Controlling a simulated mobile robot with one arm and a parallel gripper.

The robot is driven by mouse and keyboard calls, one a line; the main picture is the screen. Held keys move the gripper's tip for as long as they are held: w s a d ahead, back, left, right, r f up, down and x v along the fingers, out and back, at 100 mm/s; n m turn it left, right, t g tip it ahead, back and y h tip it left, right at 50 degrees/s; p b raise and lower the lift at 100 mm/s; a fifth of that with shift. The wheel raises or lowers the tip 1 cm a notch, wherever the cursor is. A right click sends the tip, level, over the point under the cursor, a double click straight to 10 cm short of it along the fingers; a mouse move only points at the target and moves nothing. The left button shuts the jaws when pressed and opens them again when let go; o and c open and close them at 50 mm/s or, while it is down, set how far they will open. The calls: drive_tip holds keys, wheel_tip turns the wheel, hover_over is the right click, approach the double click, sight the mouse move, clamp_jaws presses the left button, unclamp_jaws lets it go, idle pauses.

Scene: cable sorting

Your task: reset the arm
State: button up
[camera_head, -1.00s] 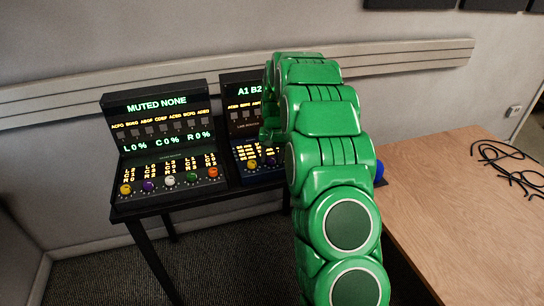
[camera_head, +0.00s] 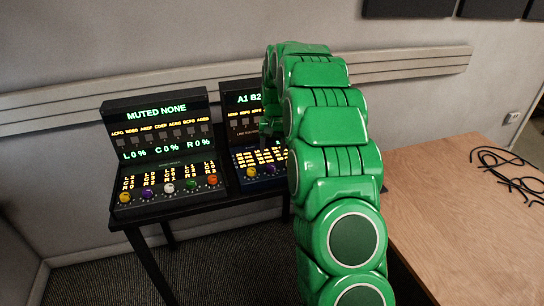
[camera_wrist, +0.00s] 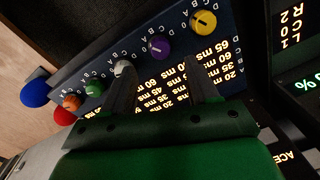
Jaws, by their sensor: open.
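My green arm rises through the middle of the head view. My gripper (camera_wrist: 165,85) shows in the wrist view with its two dark fingers apart and nothing between them. The fingers are over the panel of the right-hand device (camera_head: 258,160), which has a lit text area and a row of coloured knobs. In the wrist view a yellow knob (camera_wrist: 203,22), a purple knob (camera_wrist: 159,46) and a white knob (camera_wrist: 124,69) lie beyond the fingertips. I cannot tell whether the fingers touch the panel.
The left-hand device (camera_head: 160,125) reads "MUTED NONE" and stands on the same black table (camera_head: 185,215). A wooden table (camera_head: 445,200) at the right carries black cables (camera_head: 508,172). A blue ball-like thing (camera_wrist: 34,93) shows in the wrist view. A rail (camera_head: 60,105) runs along the wall.

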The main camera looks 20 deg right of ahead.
drive_tip(key=shift+r, duration=0.35)
drive_tip(key=shift+s+a+r, duration=0.1)
drive_tip(key=shift+s+r, duration=0.05)
drive_tip(key=s+a+r+n, duration=0.1)
drive_tip(key=s+a+r, duration=0.2)
drive_tip(key=s, duration=0.5)
drive_tip(key=s+a+r, duration=0.2)
drive_tip(key=s+r, duration=0.2)
drive_tip(key=s, duration=0.4)
drive_tip(key=s+a+r+n, duration=0.1)
drive_tip(key=s+a+r, duration=0.2)
drive_tip(key=s, duration=0.5)
drive_tip(key=s+a+f+n+g, duration=0.1)
drive_tip(key=s, duration=1.3)
drive_tip(key=s+a+n+g, duration=0.1)
drive_tip(key=s, duration=1.3)
drive_tip(key=shift+a+f+h, duration=0.25)
drive_tip(key=shift+f+h, duration=0.05)
drive_tip(key=shift+f, duration=0.05)
